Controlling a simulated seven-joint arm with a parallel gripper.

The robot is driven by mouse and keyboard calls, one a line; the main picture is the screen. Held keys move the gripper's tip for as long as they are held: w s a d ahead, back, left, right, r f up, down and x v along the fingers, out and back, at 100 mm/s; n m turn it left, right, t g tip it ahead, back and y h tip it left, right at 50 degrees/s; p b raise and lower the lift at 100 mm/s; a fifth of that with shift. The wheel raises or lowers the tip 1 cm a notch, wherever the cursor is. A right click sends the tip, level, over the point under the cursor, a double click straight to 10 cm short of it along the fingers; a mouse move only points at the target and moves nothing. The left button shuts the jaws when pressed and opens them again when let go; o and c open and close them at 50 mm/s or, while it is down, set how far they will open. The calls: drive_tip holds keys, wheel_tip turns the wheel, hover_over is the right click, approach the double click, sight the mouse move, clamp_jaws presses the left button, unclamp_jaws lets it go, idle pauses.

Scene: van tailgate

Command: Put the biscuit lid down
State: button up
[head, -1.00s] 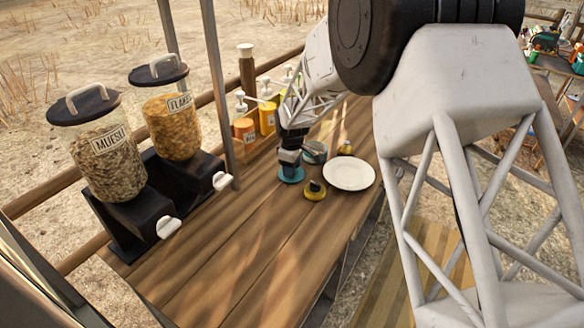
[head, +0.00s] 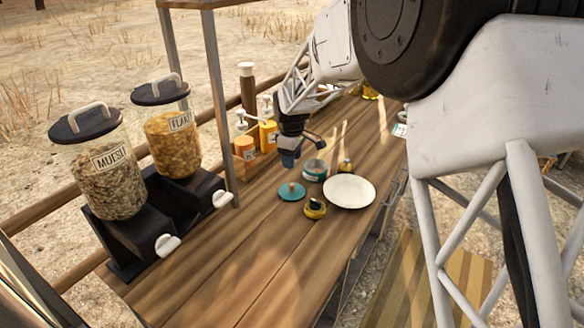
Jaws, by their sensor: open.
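The biscuit lid appears to be the teal disc (head: 291,191) with a small brown knob, lying flat on the wooden table. A teal tin (head: 315,170) stands just behind and to the right of it, with its top uncovered. My gripper (head: 291,160) is above and behind the lid, apart from it, open and empty. Its fingers are small in the view and partly seen from the side.
A white plate (head: 349,191) lies right of the lid. A yellow item with a black top (head: 315,209) is in front, and a small yellow one (head: 345,165) behind. Pump bottles (head: 268,135) and cereal dispensers (head: 115,180) stand left. The front table is clear.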

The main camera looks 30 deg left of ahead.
drive_tip(key=shift+r, duration=0.5)
idle(0.7)
drive_tip(key=s+d+r+m, duration=0.25)
drive_tip(key=d+r, duration=0.25)
drive_tip(key=d, duration=0.7)
drive_tip(key=s+d+r+m+t, duration=0.1)
drive_tip(key=d+r+m, duration=0.35)
drive_tip(key=d, duration=0.75)
drive_tip(key=s+d+r+m, duration=0.2)
drive_tip(key=d+r, duration=0.4)
drive_tip(key=d, duration=0.7)
drive_tip(key=s+d+r+m, duration=0.2)
drive_tip(key=s+d+m, duration=0.3)
drive_tip(key=s+d, duration=0.9)
drive_tip(key=s+d+f+m, duration=0.1)
drive_tip(key=s+d+m, duration=0.2)
drive_tip(key=s+d, duration=0.3)
drive_tip(key=s+d+f+m+t, duration=0.1)
drive_tip(key=s+d+f+m, duration=0.1)
drive_tip(key=s+d, duration=0.3)
drive_tip(key=shift+s+d+f+m, duration=0.3)
drive_tip(key=shift+s+d+m, duration=0.15)
drive_tip(key=shift+s, duration=0.75)
